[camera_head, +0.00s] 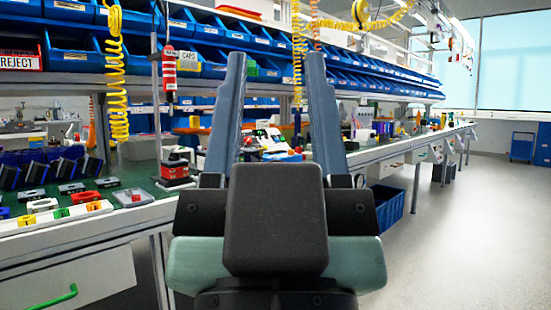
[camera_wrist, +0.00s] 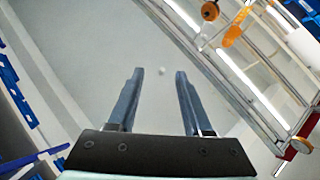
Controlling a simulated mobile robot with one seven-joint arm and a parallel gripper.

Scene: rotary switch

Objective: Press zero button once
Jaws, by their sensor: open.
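My gripper (camera_head: 275,57) is raised in front of the workbench in the head view, with its two long grey-blue fingers apart and nothing between them. It also shows open and empty in the wrist view (camera_wrist: 159,74), which looks toward the ceiling. I cannot pick out a zero button in either view. A small red and black device (camera_head: 176,169) stands on the green bench top, left of my gripper. Several small dark devices and coloured parts lie further left, too small to read. My gripper hides part of the bench behind it.
The workbench (camera_head: 75,243) runs along the left and back, with a green-handled drawer in front. Blue bins (camera_head: 75,57) line the shelves above. Yellow coiled hoses (camera_head: 115,75) hang over the bench. A blue crate (camera_head: 388,205) is beneath it. The floor (camera_head: 470,240) at right is clear.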

